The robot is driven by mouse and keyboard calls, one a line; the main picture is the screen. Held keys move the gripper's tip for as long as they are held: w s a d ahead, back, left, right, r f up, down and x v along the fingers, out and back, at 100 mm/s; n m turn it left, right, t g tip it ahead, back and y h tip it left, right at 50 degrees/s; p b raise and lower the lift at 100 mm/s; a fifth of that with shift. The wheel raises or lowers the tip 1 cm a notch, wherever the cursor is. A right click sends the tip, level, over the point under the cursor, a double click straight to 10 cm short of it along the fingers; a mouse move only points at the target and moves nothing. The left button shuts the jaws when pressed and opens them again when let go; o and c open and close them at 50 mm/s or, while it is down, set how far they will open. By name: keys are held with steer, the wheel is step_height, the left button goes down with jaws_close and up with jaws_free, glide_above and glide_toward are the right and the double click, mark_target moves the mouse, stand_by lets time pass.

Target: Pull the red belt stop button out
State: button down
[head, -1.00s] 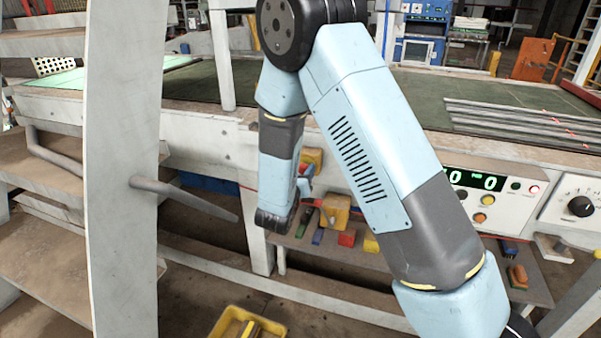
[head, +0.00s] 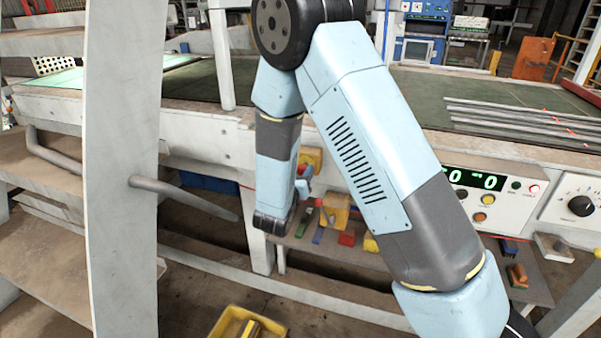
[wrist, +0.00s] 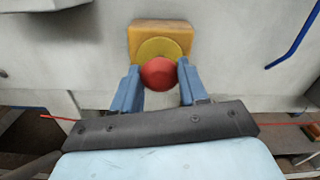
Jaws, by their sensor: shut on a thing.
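The red belt stop button (wrist: 159,72) shows in the wrist view as a round red head. It sits in front of a yellow disc (wrist: 161,47) on a yellow-orange box (wrist: 160,30) fixed to the pale bench side. My gripper (wrist: 157,77) has one blue finger on each side of the button and is shut on it. In the head view my gripper (head: 304,183) reaches the yellow box (head: 312,157) under the bench edge. My own forearm hides part of the box there, and the button is mostly covered by the fingers.
A low shelf (head: 335,252) below holds coloured blocks and tools. A control panel (head: 478,195) with a green display is to the right. A white upright post (head: 120,150) stands at the left. A yellow crate (head: 235,322) lies on the floor.

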steer(key=shift+s+a+f, duration=0.1)
steer(key=shift+a, duration=0.05)
steer(key=c, duration=0.6)
jaws_free()
steer(key=shift+s, duration=0.1)
steer(key=v, duration=1.3)
steer(key=shift+s, duration=0.3)
